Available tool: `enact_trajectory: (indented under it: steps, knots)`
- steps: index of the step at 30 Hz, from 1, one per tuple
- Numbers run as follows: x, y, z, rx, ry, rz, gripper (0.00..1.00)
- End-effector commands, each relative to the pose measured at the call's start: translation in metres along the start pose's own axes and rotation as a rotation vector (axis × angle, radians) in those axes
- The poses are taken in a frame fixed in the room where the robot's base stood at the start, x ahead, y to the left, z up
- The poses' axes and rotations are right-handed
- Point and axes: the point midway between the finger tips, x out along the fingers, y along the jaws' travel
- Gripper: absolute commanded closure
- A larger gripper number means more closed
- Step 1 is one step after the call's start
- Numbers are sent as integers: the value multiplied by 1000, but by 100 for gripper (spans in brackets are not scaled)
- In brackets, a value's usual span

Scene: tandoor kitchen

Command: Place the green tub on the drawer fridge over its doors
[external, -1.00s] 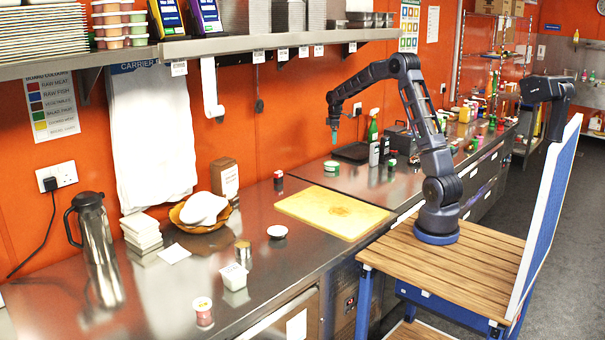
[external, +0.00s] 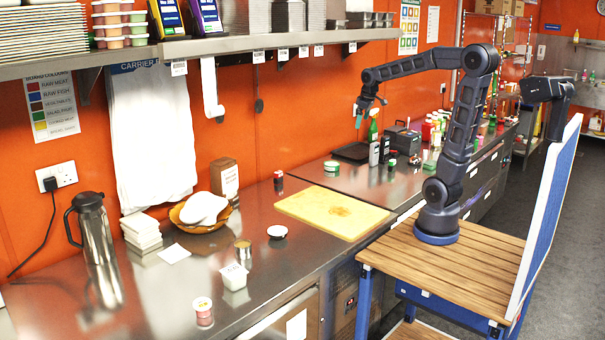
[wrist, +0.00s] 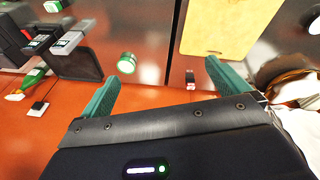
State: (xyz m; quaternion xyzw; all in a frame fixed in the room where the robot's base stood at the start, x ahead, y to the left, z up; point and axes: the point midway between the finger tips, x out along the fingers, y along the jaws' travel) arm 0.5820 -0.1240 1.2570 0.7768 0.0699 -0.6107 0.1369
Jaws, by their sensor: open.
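The green tub (external: 332,168), small with a white and green side, stands upright on the steel counter behind the yellow board. It also shows in the wrist view (wrist: 127,62), just right of the left finger. My gripper (external: 370,112) is raised above the counter, up and to the right of the tub. It is open and empty, its teal fingers (wrist: 161,70) wide apart. The near steel unit (external: 335,272) has a door front and a control panel below its top. The far unit has labelled drawer fronts (external: 485,172). I cannot tell surely which is the drawer fridge.
A yellow cutting board (external: 335,212) lies on the counter. A red-topped jar (external: 278,181) stands left of the tub. A dark tray (external: 352,152), bottles (external: 373,145) and a green-lidded jar (external: 392,162) stand to the right. A shelf (external: 230,45) overhangs the back.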

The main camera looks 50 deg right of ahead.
Motion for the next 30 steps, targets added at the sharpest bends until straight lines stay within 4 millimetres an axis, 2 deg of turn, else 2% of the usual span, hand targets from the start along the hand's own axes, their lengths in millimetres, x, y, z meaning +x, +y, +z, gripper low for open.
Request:
enact_trajectory:
  steps: [3,9,18,24,30]
  knots:
    - [-14,-21,32,49,30,3,0]
    - [-26,-53,84,137,77,-1,0]
    - [-26,-91,157,258,140,-21,0]
    - [-21,-102,180,299,159,-32,0]
    - [-20,-103,183,307,161,-34,0]
